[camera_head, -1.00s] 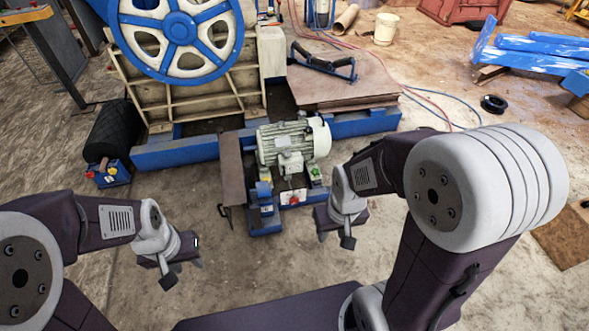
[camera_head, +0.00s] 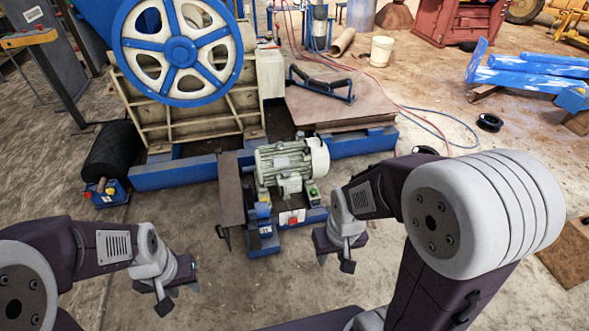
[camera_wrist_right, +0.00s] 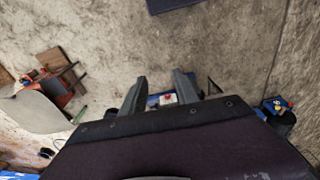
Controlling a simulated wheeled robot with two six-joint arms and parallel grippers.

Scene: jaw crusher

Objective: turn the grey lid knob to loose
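I cannot make out a grey lid knob in either view. A grey-green motor (camera_head: 285,163) stands on a blue frame in the middle of the head view. A small white box with a red mark (camera_head: 291,217) is at its front, with a green-and-black part (camera_head: 313,194) to the right. My right gripper (camera_head: 337,256) hangs just right of and in front of this box, touching nothing that I can see. In the right wrist view, its two fingers (camera_wrist_right: 160,92) are apart and empty, with a blue, white and red part beyond them. My left gripper (camera_head: 180,290) is further left over bare floor; its finger gap is unclear.
A large blue-and-white flywheel (camera_head: 180,52) stands behind. A black cylinder (camera_head: 112,152) and a small blue box with red and yellow parts (camera_head: 105,192) are at left. A brown plate (camera_head: 231,188) stands left of the motor. Hoses (camera_head: 440,118) cross the floor at right.

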